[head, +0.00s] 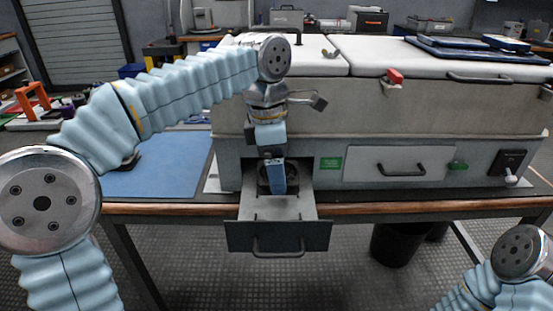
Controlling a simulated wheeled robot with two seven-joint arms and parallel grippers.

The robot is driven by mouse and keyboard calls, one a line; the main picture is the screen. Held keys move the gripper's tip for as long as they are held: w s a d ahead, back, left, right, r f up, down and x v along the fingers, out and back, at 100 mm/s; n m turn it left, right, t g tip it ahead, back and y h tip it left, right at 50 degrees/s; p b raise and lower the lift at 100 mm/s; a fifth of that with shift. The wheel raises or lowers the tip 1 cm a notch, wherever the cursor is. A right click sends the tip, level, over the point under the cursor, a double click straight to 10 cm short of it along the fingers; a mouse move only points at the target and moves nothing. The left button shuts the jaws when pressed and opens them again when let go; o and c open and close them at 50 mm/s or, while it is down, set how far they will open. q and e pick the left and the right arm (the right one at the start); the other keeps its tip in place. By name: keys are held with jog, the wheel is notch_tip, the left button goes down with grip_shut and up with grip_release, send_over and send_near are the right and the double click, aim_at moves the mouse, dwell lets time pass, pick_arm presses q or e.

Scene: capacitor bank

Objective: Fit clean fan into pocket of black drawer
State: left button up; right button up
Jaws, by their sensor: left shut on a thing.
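The black drawer (279,236) is pulled out of the grey cabinet, with a light metal tray floor and a handle on its dark front. My left gripper (277,184) points down over the rear part of the open drawer. It is shut on a dark fan (264,180), which is largely hidden behind the gripper. I cannot tell whether the fan touches the drawer floor or sits in the pocket. My right arm shows at the lower right, but its gripper is out of view.
The grey cabinet (280,115) with white lids stands on the bench. A closed drawer (398,163) with a black handle is to the right. A blue mat (160,165) lies to the left. A dark bin (398,243) stands on the floor. The space before the drawer is free.

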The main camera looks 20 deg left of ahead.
aim_at(277, 206)
pick_arm(q)
jog(key=shift+f+b, duration=0.35)
jog(key=shift+f, duration=0.95)
notch_tip(277, 206, down, 3)
jog(key=b, duration=0.2)
jog(key=shift+r+b, duration=0.2)
jog(key=shift+b, duration=0.15)
jog(key=shift+f+b, duration=0.45)
jog(key=shift+f, duration=0.3)
jog(key=o, duration=0.9)
